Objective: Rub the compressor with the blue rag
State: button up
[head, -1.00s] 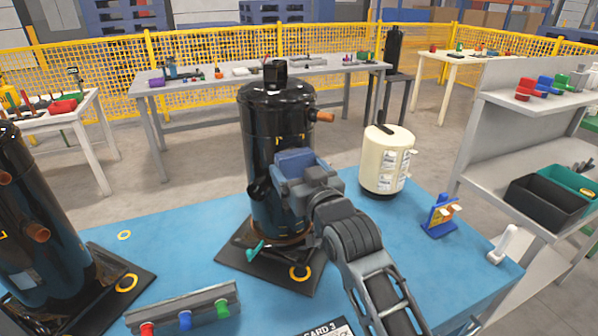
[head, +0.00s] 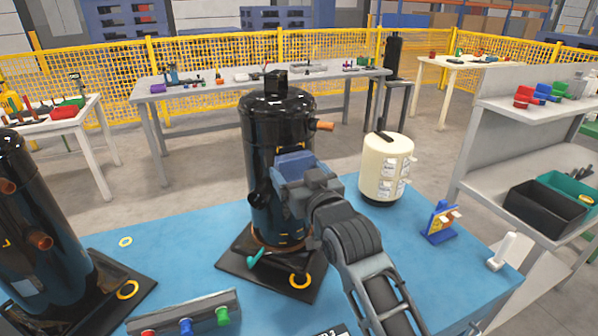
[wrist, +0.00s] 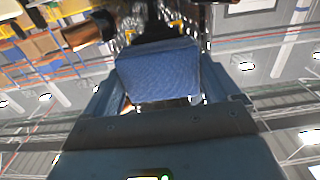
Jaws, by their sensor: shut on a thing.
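The compressor (head: 277,125) is a tall, glossy black cylinder standing upright on a dark base plate on the blue pallet top. A copper stub (head: 324,126) sticks out at its upper right. My gripper (head: 292,172) is in front of the compressor's middle and is shut on the blue rag (head: 296,160). The rag also shows in the wrist view (wrist: 158,72), as a textured blue pad between the fingers, with the dark compressor behind it. The rag is at the compressor's front, but I cannot tell whether it touches.
A second black compressor (head: 35,215) stands at the left. A grey rack with coloured knobs (head: 185,315) lies in front.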

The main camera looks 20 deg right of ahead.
notch_tip(320, 180, down, 2)
jog(key=shift+f+b, duration=0.15)
jog(key=shift+b, duration=0.35)
jog(key=shift+s+p, duration=1.15)
jog(key=shift+s, duration=1.75)
jog(key=s, duration=0.3)
jog(key=shift+p, duration=0.4)
jog(key=shift+r, duration=0.2)
